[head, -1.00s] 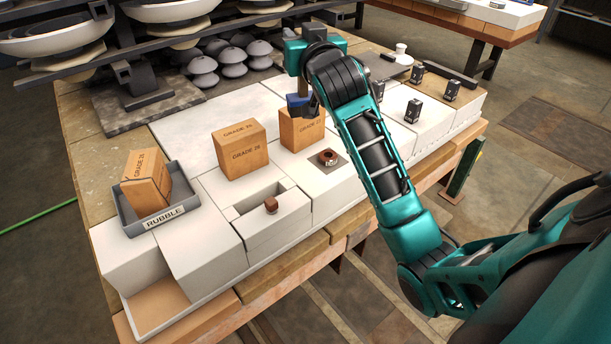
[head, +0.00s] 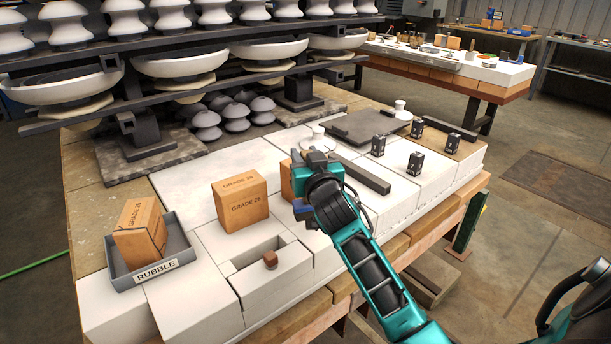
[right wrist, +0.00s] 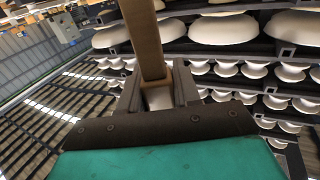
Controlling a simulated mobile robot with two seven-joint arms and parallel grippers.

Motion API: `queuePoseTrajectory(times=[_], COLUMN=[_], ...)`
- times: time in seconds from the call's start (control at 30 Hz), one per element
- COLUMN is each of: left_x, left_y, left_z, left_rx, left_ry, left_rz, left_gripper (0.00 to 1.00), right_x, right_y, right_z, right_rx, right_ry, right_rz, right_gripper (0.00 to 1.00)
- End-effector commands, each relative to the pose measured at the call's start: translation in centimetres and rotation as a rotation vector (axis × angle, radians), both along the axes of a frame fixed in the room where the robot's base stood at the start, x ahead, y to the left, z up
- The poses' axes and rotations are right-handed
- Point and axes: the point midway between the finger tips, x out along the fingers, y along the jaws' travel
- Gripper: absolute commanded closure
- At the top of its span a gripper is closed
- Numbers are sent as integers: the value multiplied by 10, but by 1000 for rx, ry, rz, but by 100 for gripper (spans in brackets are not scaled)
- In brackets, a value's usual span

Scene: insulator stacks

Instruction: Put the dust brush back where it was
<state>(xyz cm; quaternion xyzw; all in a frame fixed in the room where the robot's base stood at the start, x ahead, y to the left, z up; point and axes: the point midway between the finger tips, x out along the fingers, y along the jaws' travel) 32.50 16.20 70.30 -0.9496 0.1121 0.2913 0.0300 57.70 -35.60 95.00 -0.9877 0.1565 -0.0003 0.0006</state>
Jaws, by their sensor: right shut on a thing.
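The dust brush shows in the right wrist view as a long tan handle (right wrist: 146,45) running up between my fingers. How far the brush is above the blocks I cannot tell. My left gripper is not in view.
A grey rubble tray (head: 178,244) with an orange box (head: 140,232) stands at the left. Another orange box (head: 240,201) stands mid-bench beside a slot with a brown knob (head: 270,259). Several small black boxes (head: 416,162) stand at right. A dark bar (head: 365,176) lies beyond the gripper.

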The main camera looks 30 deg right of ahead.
Motion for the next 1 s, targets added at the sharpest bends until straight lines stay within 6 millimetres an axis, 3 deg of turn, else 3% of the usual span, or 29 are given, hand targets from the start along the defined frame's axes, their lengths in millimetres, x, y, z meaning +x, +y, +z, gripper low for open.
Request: queuePoseTrajectory(times=[0.2,0.6,0.63,0.87,1.0], left_x=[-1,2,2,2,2], left_y=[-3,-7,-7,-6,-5], left_z=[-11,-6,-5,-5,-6], left_rx=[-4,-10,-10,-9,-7], left_ry=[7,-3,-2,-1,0], left_rz=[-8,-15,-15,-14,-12], left_gripper=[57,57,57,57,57], right_x=[0,0,0,0,0], right_y=[0,0,0,0,0], right_z=[-36,-41,-41,-40,-40], right_rx=[0,-1,0,0,0], right_ry=[4,1,2,2,2], right_rz=[0,0,0,0,0], right_gripper=[98,98,66,44,43])
